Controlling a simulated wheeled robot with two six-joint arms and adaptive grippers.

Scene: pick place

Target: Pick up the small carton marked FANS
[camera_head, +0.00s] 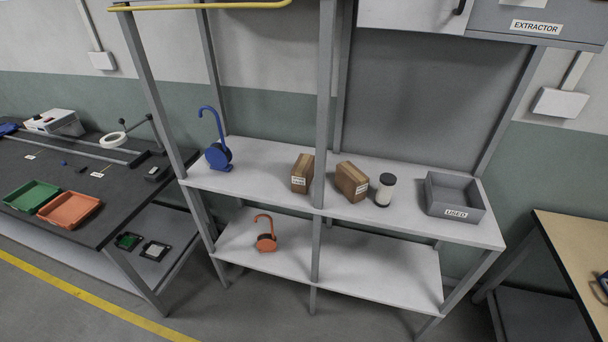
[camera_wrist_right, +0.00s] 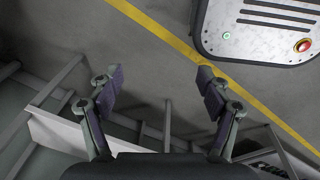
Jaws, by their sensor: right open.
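Two small brown cartons stand on the upper white shelf in the head view. The left carton (camera_head: 302,173) is just left of the middle post and has a white label low on its front. The right carton (camera_head: 351,181) is just right of that post, turned at an angle, with a white label on its side. Both labels are too small to read, so I cannot tell which says FANS. My right gripper (camera_wrist_right: 161,77) shows in the right wrist view, open and empty above the floor, with no carton between its fingers. My left gripper is in neither view.
On the upper shelf (camera_head: 250,183), a white jar with dark ends (camera_head: 385,190) stands close beside the right carton. A grey bin marked USED (camera_head: 455,196) is farther right, and a blue hooked object (camera_head: 218,152) is left. Grey posts flank the cartons. An orange hooked object (camera_head: 265,236) is below.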

